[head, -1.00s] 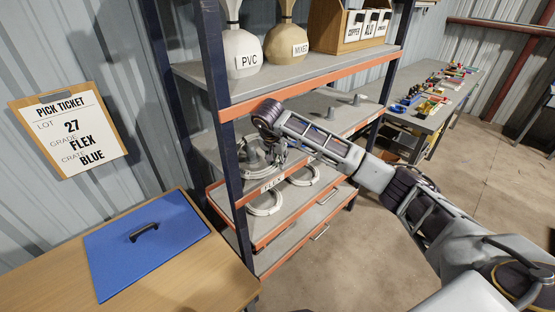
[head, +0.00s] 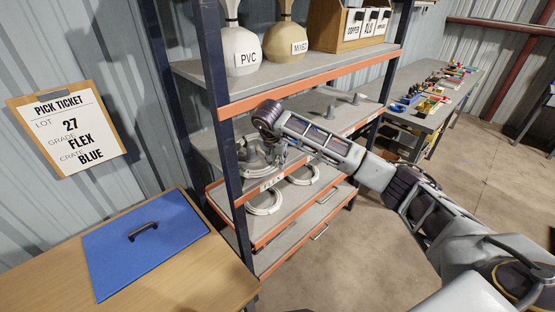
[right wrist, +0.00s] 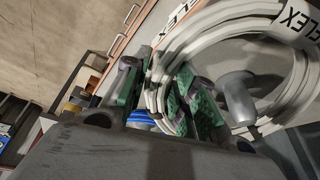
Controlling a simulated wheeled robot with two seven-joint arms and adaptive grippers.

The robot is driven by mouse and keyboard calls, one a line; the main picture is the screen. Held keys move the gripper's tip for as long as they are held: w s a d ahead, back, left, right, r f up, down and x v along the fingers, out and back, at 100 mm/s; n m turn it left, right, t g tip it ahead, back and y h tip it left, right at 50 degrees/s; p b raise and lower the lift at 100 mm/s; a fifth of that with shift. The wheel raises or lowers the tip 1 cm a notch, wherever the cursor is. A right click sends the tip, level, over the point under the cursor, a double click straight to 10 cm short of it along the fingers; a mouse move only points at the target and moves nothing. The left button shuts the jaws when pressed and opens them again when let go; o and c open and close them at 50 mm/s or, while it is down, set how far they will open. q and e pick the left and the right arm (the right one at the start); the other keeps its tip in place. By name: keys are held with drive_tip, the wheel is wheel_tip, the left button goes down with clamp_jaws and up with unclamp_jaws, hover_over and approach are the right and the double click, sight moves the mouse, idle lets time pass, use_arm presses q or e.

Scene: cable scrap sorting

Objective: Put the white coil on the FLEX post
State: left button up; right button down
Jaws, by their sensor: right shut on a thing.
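My right gripper (head: 279,149) reaches into the middle shelf at its left end, above the FLEX label (head: 271,183). It is shut on the white coil (head: 254,162), which is partly hidden behind the gripper and the rack post in the head view. In the right wrist view, the green-padded fingers (right wrist: 160,98) grip one side of the coil (right wrist: 243,20), which bears a FLEX tag. A grey rounded post (right wrist: 237,97) shows within the coil's ring outline; I cannot tell how far the coil is down over it. My left gripper is not in view.
Two more pale coils (head: 264,202) (head: 302,176) lie on the lower shelf. Other posts (head: 331,111) stand farther right on the middle shelf. The upper shelf (head: 245,85) is close above my arm. A blue lid (head: 142,247) lies on the wooden table at left.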

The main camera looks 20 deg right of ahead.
drive_tip(key=shift+s+a+f, duration=0.15)
drive_tip(key=shift+s+f, duration=0.05)
drive_tip(key=shift+f, duration=0.25)
drive_tip(key=c, duration=1.4)
unclamp_jaws()
drive_tip(key=shift+c, duration=0.2)
drive_tip(key=o, duration=0.4)
drive_tip(key=shift+w+r, duration=0.1)
drive_tip(key=shift+r, duration=0.05)
drive_tip(key=shift+c, duration=0.2)
drive_tip(key=shift+r, duration=0.1)
drive_tip(key=shift+r+p, duration=0.35)
drive_tip(key=shift+r, duration=0.3)
drive_tip(key=shift+r+p, duration=1.55)
drive_tip(key=shift+r, duration=1.4)
drive_tip(key=shift+f, duration=0.15)
